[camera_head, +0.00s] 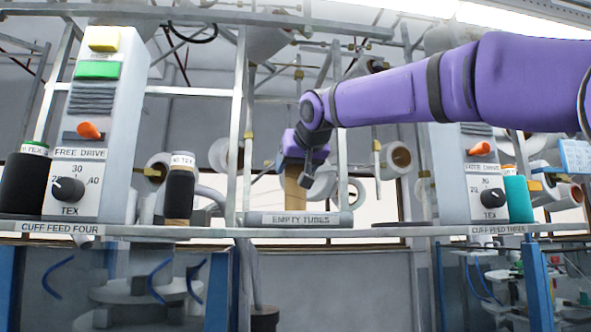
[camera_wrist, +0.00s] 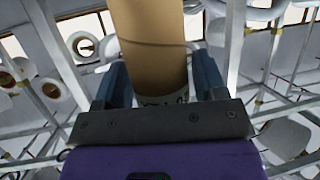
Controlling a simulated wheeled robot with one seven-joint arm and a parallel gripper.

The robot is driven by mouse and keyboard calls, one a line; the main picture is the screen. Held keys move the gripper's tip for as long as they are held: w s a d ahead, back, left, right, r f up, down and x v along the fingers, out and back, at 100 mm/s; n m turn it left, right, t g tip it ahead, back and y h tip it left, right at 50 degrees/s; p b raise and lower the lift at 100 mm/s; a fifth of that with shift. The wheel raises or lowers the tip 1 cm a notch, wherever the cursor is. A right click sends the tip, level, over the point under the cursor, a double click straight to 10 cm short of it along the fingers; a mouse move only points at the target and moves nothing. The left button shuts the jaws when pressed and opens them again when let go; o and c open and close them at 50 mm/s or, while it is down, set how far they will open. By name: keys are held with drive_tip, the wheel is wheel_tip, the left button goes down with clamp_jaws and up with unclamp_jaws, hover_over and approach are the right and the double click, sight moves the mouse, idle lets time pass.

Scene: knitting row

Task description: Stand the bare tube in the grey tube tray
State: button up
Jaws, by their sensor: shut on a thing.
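The bare tube (camera_head: 292,192) is a plain brown cardboard tube, hanging roughly upright below my gripper (camera_head: 297,160) in the head view. In the wrist view the tube (camera_wrist: 152,45) runs up between the two dark fingers of my gripper (camera_wrist: 163,88), which is shut on it. A white printed band shows on the tube close to the fingers. The grey tube tray (camera_head: 300,219), labelled EMPTY TUBES, sits on the shelf directly below. The tube's lower end appears at the tray's top edge. I cannot tell whether it is inside or just above or behind it.
A dark yarn cone (camera_head: 180,190) stands left of the tray, beside the CUFF FEED FOUR unit (camera_head: 100,120). The CUFF FEED THREE unit (camera_head: 470,180) and a teal cone (camera_head: 517,200) stand right. Upright posts (camera_head: 342,150) rise near my gripper.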

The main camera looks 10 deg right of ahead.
drive_tip(key=shift+f, duration=0.55)
drive_tip(key=o, duration=1.1)
drive_tip(key=shift+s+r, duration=0.15)
drive_tip(key=shift+r, duration=0.1)
drive_tip(key=v, duration=1.1)
drive_tip(key=shift+s+d+r, duration=0.15)
drive_tip(key=shift+s, duration=0.2)
